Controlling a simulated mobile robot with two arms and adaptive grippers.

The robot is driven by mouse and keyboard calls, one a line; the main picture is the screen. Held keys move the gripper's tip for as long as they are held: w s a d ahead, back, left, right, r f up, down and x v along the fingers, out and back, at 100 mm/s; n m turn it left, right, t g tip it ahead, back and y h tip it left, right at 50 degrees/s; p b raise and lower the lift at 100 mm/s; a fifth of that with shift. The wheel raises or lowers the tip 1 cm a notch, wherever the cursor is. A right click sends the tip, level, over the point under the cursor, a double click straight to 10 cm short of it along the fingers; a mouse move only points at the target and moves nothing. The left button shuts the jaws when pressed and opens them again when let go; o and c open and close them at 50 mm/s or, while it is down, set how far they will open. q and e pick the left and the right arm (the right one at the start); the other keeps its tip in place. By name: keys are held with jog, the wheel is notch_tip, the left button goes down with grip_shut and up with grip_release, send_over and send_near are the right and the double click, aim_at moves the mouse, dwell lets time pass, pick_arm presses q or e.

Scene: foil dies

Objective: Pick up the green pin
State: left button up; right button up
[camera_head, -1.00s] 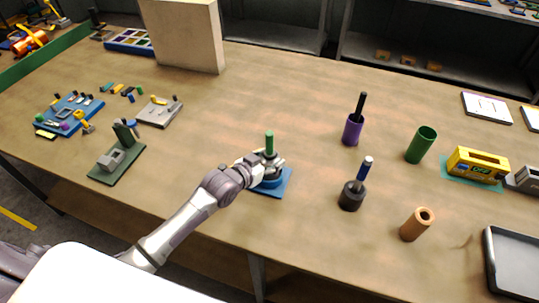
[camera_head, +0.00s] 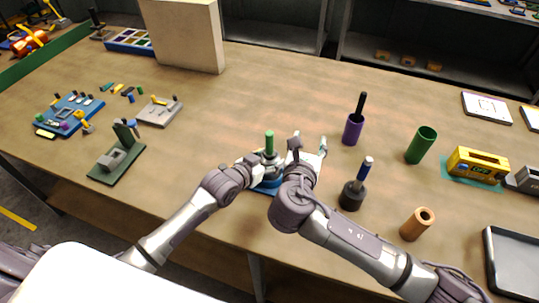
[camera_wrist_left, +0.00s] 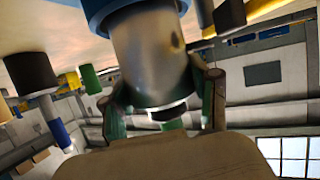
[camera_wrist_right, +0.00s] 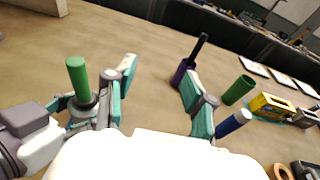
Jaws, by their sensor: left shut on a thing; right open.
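The green pin (camera_head: 269,140) stands upright in a grey metal cylinder on a blue base (camera_head: 268,188); the pin also shows in the right wrist view (camera_wrist_right: 77,75). My left gripper (camera_head: 262,166) is shut on the grey cylinder, below the pin. In the left wrist view the cylinder (camera_wrist_left: 148,60) fills the space between its fingers, with a bit of green at its end. My right gripper (camera_head: 309,146) is open and empty, just right of the pin; in the right wrist view the pin is outside its fingers (camera_wrist_right: 157,75), beyond the left one.
To the right stand a purple holder (camera_head: 352,130) with a black pin, a black holder (camera_head: 350,197) with a blue pin, a green cup (camera_head: 421,145) and an orange-brown tube (camera_head: 416,224). A beige block (camera_head: 183,38) stands at the back. The table behind the green pin is clear.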

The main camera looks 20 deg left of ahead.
jog(key=n+g+y, duration=0.1)
jog(key=g+y, duration=0.1)
send_near(269, 141)
jog(key=d, duration=0.1)
jog(key=x, duration=0.6)
jog(key=shift+a+f, duration=0.1)
jog(key=shift+a, duration=0.1)
jog(key=shift+a+x, duration=0.15)
jog(key=shift+x, duration=1.2)
jog(key=shift+a+x, duration=0.2)
jog(key=shift+x, duration=1.1)
jog(key=shift+c, duration=0.2)
grip_shut()
